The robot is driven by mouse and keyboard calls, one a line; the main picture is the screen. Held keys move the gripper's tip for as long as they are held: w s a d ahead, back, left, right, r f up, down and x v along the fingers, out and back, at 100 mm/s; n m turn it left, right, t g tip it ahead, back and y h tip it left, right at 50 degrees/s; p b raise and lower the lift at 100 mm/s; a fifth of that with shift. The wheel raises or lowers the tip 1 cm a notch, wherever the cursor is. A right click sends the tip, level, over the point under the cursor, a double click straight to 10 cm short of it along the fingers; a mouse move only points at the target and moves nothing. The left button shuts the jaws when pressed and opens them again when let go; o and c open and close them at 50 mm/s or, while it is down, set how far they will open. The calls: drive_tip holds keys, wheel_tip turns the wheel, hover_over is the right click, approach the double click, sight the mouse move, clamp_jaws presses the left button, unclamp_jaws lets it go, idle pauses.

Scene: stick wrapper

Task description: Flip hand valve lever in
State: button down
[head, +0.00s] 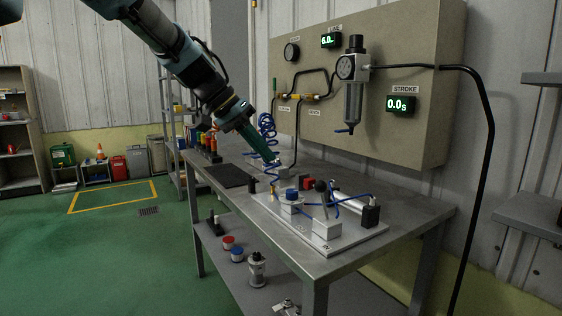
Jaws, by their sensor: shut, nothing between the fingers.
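A small lever with a black ball knob (321,186) stands up from the fittings on the pale mounting plate (345,240) on the metal bench. It looks like the hand valve lever; its exact tilt is too small to tell. My gripper (276,162) points down and to the right from the upper left. It is shut and empty, above the far left part of the plate, to the left of the black knob and apart from it.
A blue-topped fitting (292,194), a white block (326,229) and a black block (371,215) crowd the plate around the lever. A coiled blue hose (267,130) hangs close behind my gripper. The wall panel (420,130) with a filter regulator (354,100) rises behind the bench.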

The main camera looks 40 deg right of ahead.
sight(324, 198)
drive_tip(key=s+d+f+p, duration=0.2)
drive_tip(key=s+d+f, duration=0.3)
drive_tip(key=d+f, duration=0.1)
drive_tip(key=shift+s+d+f, duration=0.15)
drive_tip(key=shift+d+f, duration=0.05)
drive_tip(key=shift+d, duration=0.25)
drive_tip(key=shift+s, duration=0.15)
